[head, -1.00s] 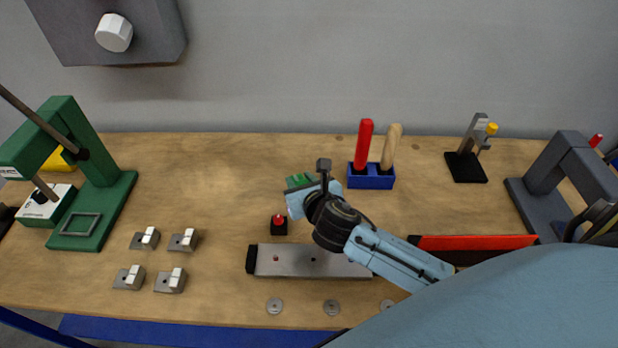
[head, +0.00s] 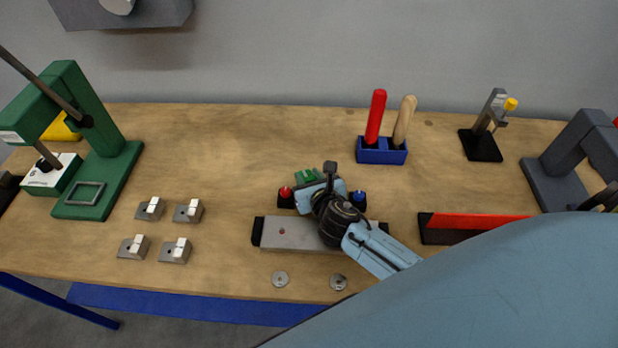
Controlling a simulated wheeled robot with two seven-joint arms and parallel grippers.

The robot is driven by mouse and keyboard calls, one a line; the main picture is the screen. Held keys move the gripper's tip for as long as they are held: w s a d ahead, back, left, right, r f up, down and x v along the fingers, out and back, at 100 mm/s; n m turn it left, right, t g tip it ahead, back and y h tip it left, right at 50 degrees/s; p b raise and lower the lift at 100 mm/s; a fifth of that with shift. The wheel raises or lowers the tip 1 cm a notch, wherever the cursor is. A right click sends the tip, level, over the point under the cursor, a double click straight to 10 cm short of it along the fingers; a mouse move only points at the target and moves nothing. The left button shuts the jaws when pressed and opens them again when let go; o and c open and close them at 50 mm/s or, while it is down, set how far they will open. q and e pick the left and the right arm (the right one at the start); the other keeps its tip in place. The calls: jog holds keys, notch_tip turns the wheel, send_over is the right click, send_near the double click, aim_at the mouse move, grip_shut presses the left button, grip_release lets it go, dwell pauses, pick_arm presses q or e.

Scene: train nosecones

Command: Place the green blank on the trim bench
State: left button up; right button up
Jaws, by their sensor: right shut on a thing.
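The green blank (head: 306,176) shows as a small green piece at the far side of my right gripper (head: 313,186). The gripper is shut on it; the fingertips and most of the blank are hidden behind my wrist. A long grey metal block with a black end (head: 290,233) lies just in front of the gripper, partly covered by my arm. I cannot tell which part is called the trim bench. My left gripper is not in view.
A green press (head: 100,145) and several small metal clamps (head: 188,212) are at left. A red-edged black block (head: 470,226) is at right.

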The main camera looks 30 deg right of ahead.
jog(key=shift+f, duration=0.15)
jog(key=o, duration=0.7)
jog(key=shift+r, duration=0.2)
jog(key=shift+s+r, duration=0.1)
jog(key=shift+s, duration=0.1)
jog(key=p+v, duration=0.1)
jog(key=v, duration=1)
jog(key=shift+s+a, duration=0.1)
jog(key=shift+s, duration=0.15)
